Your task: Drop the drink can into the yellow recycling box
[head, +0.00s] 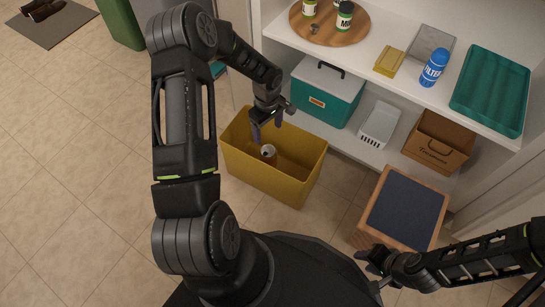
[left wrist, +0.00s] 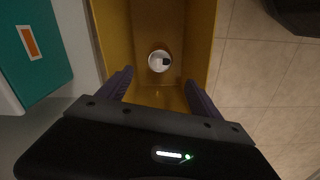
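The yellow recycling box (head: 262,179) stands open on the tiled floor in front of the shelves. The drink can (head: 268,155), reddish brown with a pale top, is inside the box's walls and looks roughly upright. Whether it rests on the box floor is hard to tell. My left gripper (head: 267,127) is over the box, pointing down, fingers apart. In the left wrist view the can (left wrist: 159,62) shows beyond the open fingers with nothing between them, and the box walls (left wrist: 204,40) flank it. My right gripper (head: 372,258) is low beside the dark-topped stool; its fingers are unclear.
A teal cooler (head: 328,92), a white basket (head: 380,124) and a brown bag (head: 438,142) sit on the lower shelf. A stool (head: 404,208) stands right of the box. The upper shelf holds a blue bottle (head: 434,67) and green tray (head: 492,90).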

